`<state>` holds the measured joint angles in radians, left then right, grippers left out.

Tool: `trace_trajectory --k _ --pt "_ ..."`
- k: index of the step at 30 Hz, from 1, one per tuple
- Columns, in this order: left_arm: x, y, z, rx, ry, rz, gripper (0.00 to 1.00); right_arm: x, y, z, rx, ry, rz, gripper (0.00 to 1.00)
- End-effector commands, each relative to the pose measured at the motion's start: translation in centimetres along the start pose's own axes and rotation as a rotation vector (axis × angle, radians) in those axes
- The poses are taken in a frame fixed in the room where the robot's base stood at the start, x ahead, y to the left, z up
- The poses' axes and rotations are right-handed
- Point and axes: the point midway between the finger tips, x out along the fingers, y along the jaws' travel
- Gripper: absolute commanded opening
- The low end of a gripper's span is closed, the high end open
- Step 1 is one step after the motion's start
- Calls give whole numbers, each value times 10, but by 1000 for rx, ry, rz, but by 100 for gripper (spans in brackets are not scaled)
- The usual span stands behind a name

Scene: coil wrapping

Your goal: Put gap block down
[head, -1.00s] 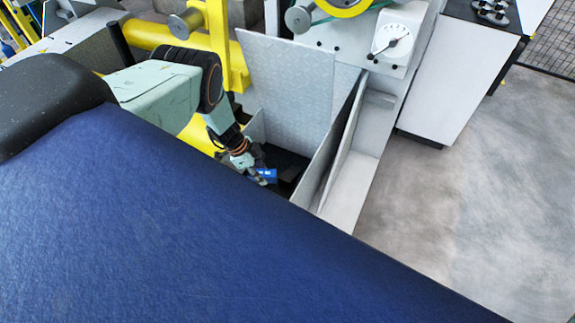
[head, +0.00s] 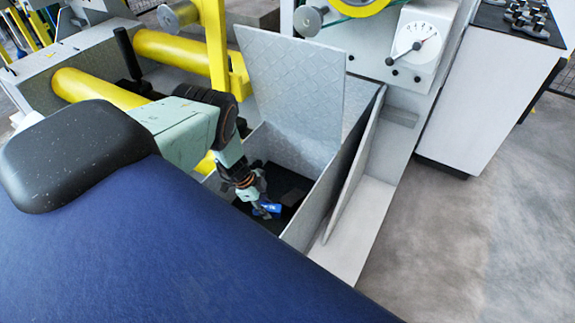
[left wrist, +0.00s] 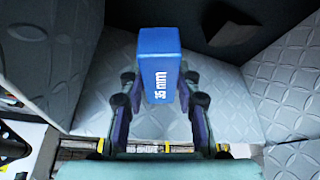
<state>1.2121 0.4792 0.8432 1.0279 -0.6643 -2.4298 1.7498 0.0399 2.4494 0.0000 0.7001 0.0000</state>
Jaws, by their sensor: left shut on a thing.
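The gap block is a blue block (head: 268,209) with white lettering that reads 35 mm in the left wrist view (left wrist: 160,62). My left gripper (head: 262,210) is shut on it, with a finger on each side of the block. The gripper and block are inside an open bin with grey diamond-plate walls (head: 325,198) and a dark floor. I cannot tell whether the block touches the bin floor. My right gripper is not in view.
Yellow rollers (head: 100,90) are at the left and a dial gauge (head: 417,47) is above right. Floor at right is clear.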

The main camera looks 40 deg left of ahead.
Motion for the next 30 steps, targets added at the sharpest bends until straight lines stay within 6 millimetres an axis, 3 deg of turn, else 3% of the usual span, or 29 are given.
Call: trace_trajectory --k 1,7,16,24,30 --pt "17 0 8 -1 0 0 0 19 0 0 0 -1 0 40" --pt "46 2 21 -1 0 -1 0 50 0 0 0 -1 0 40" --pt "63 1 28 -1 -1 -1 0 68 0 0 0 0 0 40" --pt "103 0 43 1 -1 -1 0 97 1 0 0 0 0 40" --pt "117 -1 48 0 -1 -1 0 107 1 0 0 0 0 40"
